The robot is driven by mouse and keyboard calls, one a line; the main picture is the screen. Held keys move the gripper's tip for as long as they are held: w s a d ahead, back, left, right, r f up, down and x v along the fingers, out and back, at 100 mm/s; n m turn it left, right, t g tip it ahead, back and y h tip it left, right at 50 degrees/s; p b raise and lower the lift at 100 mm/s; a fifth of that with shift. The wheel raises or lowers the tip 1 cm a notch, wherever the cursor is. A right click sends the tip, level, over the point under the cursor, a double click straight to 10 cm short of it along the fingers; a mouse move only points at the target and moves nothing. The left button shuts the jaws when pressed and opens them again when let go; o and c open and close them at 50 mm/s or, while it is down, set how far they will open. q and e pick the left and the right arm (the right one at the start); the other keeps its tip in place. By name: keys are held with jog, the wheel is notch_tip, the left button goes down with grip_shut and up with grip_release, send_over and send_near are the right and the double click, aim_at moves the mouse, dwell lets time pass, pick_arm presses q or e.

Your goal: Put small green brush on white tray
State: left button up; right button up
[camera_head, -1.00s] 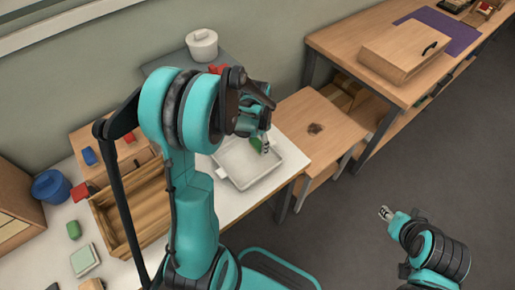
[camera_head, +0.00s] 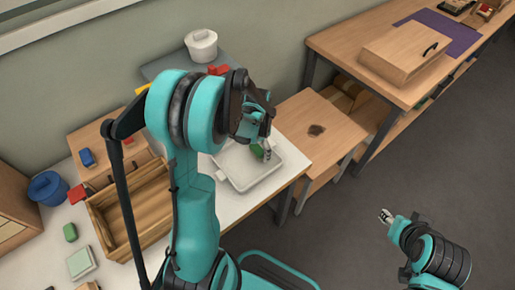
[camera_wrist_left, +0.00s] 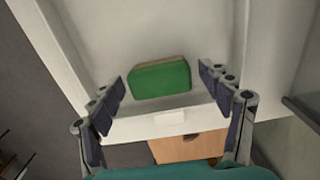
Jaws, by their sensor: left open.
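The small green brush (camera_head: 257,150) is on the white tray (camera_head: 240,180). In the left wrist view the brush (camera_wrist_left: 160,79) is a green block with a tan strip along its far edge, resting on the floor of the tray (camera_wrist_left: 140,40). My left gripper (camera_head: 266,150) is over the tray in the head view. In the left wrist view its two fingers (camera_wrist_left: 165,92) are spread wide, one on each side of the brush, with gaps between. My right gripper (camera_head: 386,216) hangs over the floor, away from the tables; its finger gap is too small to judge.
A wooden box (camera_head: 135,205) stands left of the tray. Another green block (camera_head: 70,232), a pale green block (camera_head: 80,262) and a blue pot (camera_head: 48,187) lie further left. A wooden table (camera_head: 310,125) adjoins on the right.

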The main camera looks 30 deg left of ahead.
aim_at(257, 148)
pick_arm(q)
notch_tip(257, 148, up, 11)
jog(key=p, duration=0.4)
jog(key=s+d+r+n+t, duration=0.4)
jog(key=s+d+r+t, duration=0.3)
jog(key=s+d+r, duration=0.3)
jog(key=shift+s+n, duration=0.3)
jog(key=shift+s, duration=0.7)
